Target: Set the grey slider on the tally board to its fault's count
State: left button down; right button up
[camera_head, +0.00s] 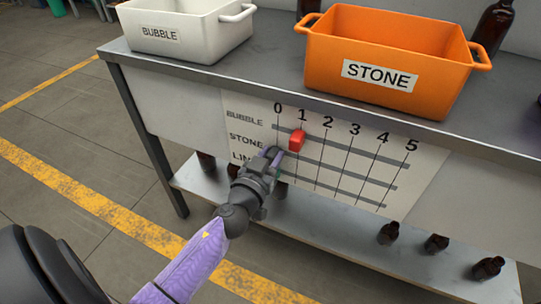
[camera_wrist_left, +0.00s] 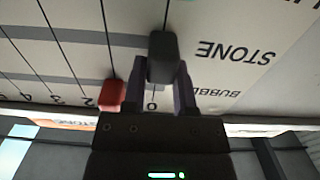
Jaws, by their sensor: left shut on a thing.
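The tally board (camera_head: 330,192) is on the bench front, with rows BUBBLE, STONE and a partly hidden third row, and columns 0 to 5. A red slider (camera_head: 297,141) sits on the BUBBLE row at 1; it also shows in the left wrist view (camera_wrist_left: 112,94). My left gripper (camera_head: 274,154) is at the 0 end of the STONE row. In the upside-down left wrist view its fingers are shut on the dark grey slider (camera_wrist_left: 162,57), around the 0 line beside the word STONE. In the head view the gripper mostly hides this slider. My right gripper is out of view.
On the bench top (camera_head: 255,83) stand a white bin labelled BUBBLE (camera_head: 205,38) and an orange bin labelled STONE (camera_head: 425,38). Brown bottles stand behind the orange bin (camera_head: 493,28). Several small bottles are on the lower shelf (camera_head: 340,235). The STONE row right of my gripper looks clear.

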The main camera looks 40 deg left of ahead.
aim_at(320, 161)
pick_arm(q)
jog(key=shift+d, duration=0.1)
jog(key=d, duration=0.3)
jog(key=w+d+b, duration=0.1)
jog(key=d, duration=0.2)
jog(key=w+d, duration=0.1)
jog(key=d, duration=0.2)
jog(key=shift+w+d+f+b, duration=0.1)
jog(key=shift+d+f+b, duration=0.05)
jog(key=shift+b, duration=0.15)
jog(key=shift+d, duration=0.15)
jog(key=shift+c, duration=2.2)
grip_release()
jog(key=shift+o, duration=0.2)
